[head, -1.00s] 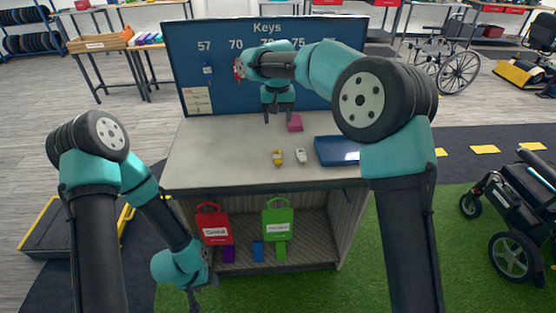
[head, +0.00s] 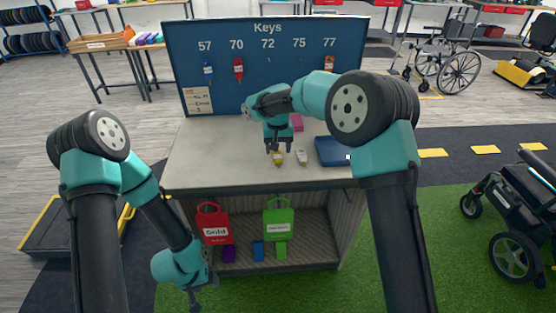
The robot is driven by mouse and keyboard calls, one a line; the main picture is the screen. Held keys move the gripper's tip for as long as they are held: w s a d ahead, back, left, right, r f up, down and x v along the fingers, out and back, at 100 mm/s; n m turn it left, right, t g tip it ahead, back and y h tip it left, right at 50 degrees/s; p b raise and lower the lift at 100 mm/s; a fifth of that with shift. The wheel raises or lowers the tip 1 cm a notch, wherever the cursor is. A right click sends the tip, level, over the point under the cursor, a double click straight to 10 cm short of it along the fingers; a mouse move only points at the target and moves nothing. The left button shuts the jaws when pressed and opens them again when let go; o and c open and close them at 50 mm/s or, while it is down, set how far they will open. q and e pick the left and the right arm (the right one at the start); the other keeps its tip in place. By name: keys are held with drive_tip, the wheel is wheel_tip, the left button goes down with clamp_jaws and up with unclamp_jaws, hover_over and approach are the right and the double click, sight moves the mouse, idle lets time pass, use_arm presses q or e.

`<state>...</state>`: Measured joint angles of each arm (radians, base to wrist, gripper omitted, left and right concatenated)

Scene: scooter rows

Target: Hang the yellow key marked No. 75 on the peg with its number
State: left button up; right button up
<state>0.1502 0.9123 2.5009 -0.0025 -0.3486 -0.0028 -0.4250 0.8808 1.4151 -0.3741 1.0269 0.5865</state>
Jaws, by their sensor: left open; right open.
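A small yellow key (head: 278,159) lies on the grey counter; its number is too small to read. A similar white key (head: 302,157) lies just right of it. The blue key board (head: 220,100) stands behind, numbered 57, 70, 72, 75 and 77. A blue key (head: 208,72) hangs under 57, a red key (head: 238,70) under 70 and an orange key (head: 329,63) under 77. No key shows under 72 or 75. My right gripper (head: 278,151) is open, pointing down right above the yellow key. My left gripper (head: 194,300) is open, low in front of the cabinet.
A blue flat box (head: 337,151) lies on the counter's right, and a pink block (head: 297,123) behind my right gripper. A paper note (head: 198,100) is on the board's lower left. A red case (head: 213,224) and a green case (head: 279,219) stand below. The counter's left is clear.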

sight(278, 161)
drive_tip(key=shift+s+d+f, duration=0.1)
drive_tip(key=shift+s+f, duration=0.05)
drive_tip(key=shift+f, duration=1.15)
drive_tip(key=shift+s+f, duration=0.1)
drive_tip(key=shift+f, duration=1.15)
drive_tip(key=c, duration=0.8)
drive_tip(key=shift+r, duration=0.1)
drive_tip(key=shift+c, duration=0.2)
drive_tip(key=shift+r, duration=1.3)
drive_tip(key=s+r, duration=0.2)
drive_tip(key=s, duration=1.4)
drive_tip(key=shift+a, duration=0.25)
drive_tip(key=shift+r, duration=0.1)
